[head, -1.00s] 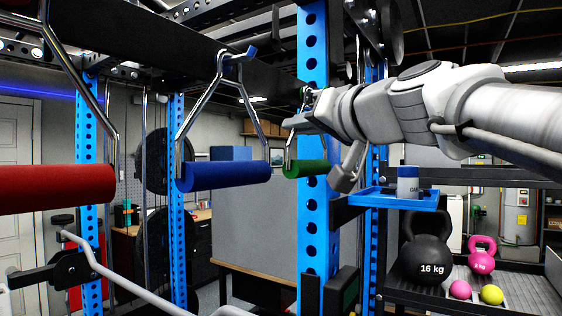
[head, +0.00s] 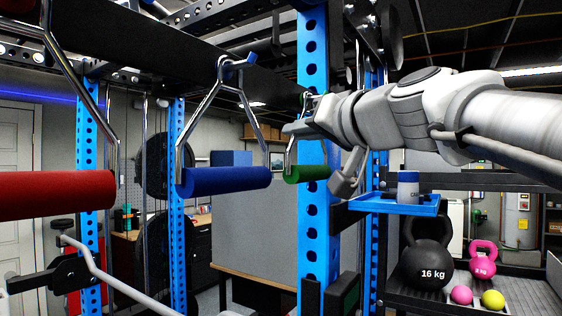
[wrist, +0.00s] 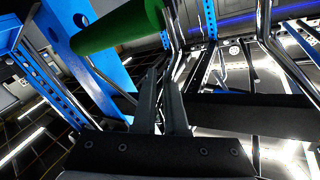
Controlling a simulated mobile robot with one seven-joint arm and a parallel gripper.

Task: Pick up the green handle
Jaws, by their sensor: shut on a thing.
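The green handle (head: 306,173) is a green cylinder on a bent metal wire frame. It hangs beside the blue upright, right of the blue handle. In the wrist view, the green cylinder (wrist: 118,28) is large at the top left, with its metal frame at its right end. My gripper (head: 287,130) comes in from the right, just above the green cylinder. In the wrist view, its two dark fingers (wrist: 165,78) are close together at the frame's metal rod, beside the cylinder. They are shut on the green handle by this rod; the exact contact is hard to see.
A blue handle (head: 226,181) and a red handle (head: 57,194) hang to the left. The blue upright (head: 313,235) stands close behind my gripper. A blue tray (head: 398,205) holds a can (head: 408,187). Below are a black kettlebell (head: 424,265) and a pink one (head: 483,260).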

